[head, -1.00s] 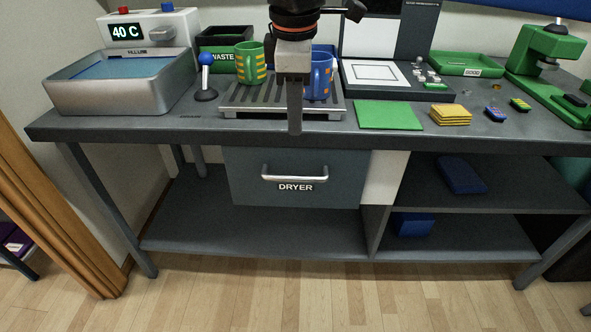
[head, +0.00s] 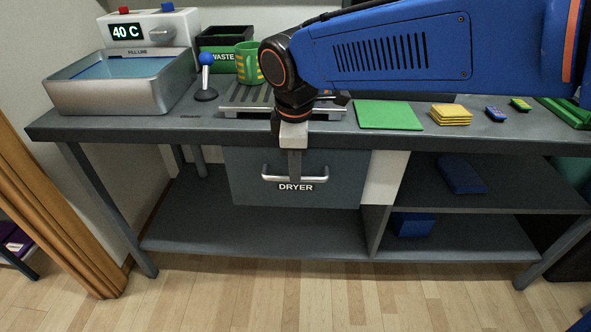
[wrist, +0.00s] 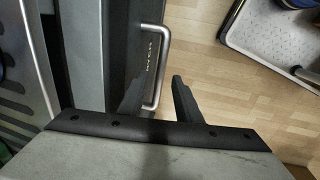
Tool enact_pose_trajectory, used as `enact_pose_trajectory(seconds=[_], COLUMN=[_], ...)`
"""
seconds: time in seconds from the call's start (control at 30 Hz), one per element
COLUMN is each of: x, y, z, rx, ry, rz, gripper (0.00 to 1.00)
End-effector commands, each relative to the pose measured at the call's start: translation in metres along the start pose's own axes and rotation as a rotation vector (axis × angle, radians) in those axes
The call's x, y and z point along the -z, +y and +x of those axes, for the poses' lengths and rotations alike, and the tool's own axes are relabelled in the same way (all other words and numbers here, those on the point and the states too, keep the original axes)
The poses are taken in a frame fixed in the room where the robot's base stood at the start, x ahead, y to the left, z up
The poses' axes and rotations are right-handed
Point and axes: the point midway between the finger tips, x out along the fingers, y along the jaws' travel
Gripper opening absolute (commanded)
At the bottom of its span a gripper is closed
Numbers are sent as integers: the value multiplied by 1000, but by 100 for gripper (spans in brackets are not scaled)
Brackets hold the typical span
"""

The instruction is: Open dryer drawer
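The dryer drawer (head: 340,190) is a grey-blue front under the bench, labelled DRYER, and it sits closed. Its silver bar handle (head: 318,179) runs across the front; in the wrist view the handle (wrist: 166,50) runs up the picture beside the drawer front. My gripper (head: 295,178) points down at the middle of the handle in the head view. In the wrist view my gripper (wrist: 157,80) is open, with one dark finger on each side of the handle bar. The fingers look apart from each other, not closed on the bar.
The bench top (head: 170,127) overhangs the drawer, with a slatted rack (head: 240,105), a green-and-yellow mug (head: 247,65) and a green mat (head: 388,114) on it. A lower shelf (head: 250,235) is below. The wooden floor in front is clear; a white-rimmed tray (wrist: 262,52) shows in the wrist view.

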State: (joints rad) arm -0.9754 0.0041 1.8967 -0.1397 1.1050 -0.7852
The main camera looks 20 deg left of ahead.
Motion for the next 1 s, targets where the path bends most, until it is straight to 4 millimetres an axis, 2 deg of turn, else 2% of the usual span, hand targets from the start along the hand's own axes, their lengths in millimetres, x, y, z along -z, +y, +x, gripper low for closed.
enact_pose_trajectory(seconds=[0.2, 0.57, 0.67, 0.7, 0.73, 1.0], x=[0, 0, 0, 0, 0, 0], y=[0, 0, 0, 0, 0, -4], z=[21, 26, 26, 26, 26, 24], rx=[-1, -1, -1, -1, -1, -1], ry=[0, 0, 0, 0, 0, 1], rz=[0, 0, 0, 0, 0, -1], gripper=[31, 31, 12, 2, 0, 0])
